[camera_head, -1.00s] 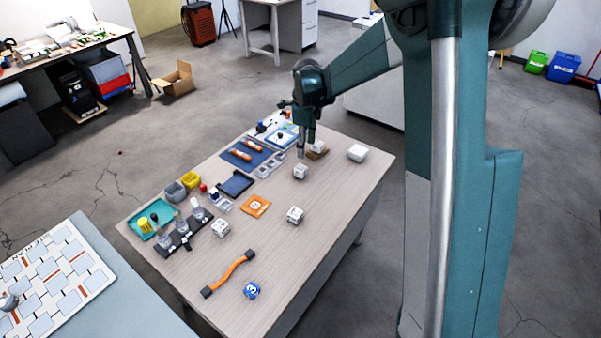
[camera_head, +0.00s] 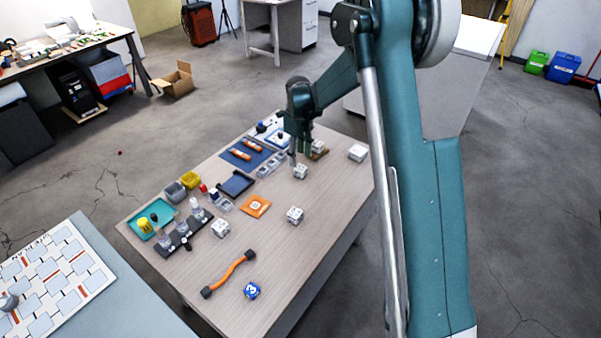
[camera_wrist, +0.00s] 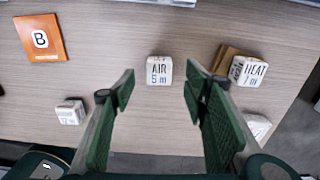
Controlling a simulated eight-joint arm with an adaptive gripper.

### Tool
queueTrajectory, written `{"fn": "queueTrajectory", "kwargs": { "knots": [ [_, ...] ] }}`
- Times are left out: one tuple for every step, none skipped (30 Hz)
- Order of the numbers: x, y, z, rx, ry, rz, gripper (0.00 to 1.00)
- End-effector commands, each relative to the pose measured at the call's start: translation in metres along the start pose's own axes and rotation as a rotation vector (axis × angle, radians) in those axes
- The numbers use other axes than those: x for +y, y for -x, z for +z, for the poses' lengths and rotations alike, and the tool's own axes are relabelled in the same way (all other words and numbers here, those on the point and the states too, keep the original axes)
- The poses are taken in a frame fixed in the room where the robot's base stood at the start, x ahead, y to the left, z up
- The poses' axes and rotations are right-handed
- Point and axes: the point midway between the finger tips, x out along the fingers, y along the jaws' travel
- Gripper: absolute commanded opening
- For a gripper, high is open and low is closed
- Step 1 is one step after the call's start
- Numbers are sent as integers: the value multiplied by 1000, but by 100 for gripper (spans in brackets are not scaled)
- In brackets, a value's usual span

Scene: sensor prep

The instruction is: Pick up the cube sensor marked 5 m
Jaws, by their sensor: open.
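The white cube sensor marked AIR with what looks like 5 m (camera_wrist: 159,70) stands on the table in the wrist view, centred just past my fingertips. It also shows in the head view (camera_head: 300,172). My gripper (camera_wrist: 160,84) is open, with its two green fingers apart and nothing between the pads. In the head view my gripper (camera_head: 298,158) points down close to the cube; I cannot tell the exact height gap.
A cube marked HEAT 7 m (camera_wrist: 249,71) sits by a brown block (camera_wrist: 228,60) to the right. Another white cube (camera_wrist: 70,112) is at lower left and a white object (camera_wrist: 258,127) at lower right. An orange card (camera_wrist: 40,38) lies at left.

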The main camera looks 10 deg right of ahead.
Motion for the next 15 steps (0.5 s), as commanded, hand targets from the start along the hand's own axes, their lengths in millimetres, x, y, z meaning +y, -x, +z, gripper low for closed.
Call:
{"fn": "queueTrajectory", "kwargs": {
  "knots": [
    [0,-1,0,0,0,0,45],
    [0,-2,0,0,0,0,45],
    [0,-5,0,0,0,0,45],
    [0,-7,0,0,0,0,45],
    [0,-9,0,0,0,0,45],
    [0,-13,0,0,0,0,45],
    [0,-15,0,0,0,0,45],
    [0,-18,0,0,0,0,45],
    [0,-21,0,0,1,0,45],
    [0,-23,0,0,1,0,45],
    [0,-24,0,0,1,0,45],
    [0,-25,0,0,1,0,45],
    [0,-26,0,0,1,0,45],
    [0,-26,0,0,1,0,45],
    [0,-26,0,0,1,0,45]
  ]
}}
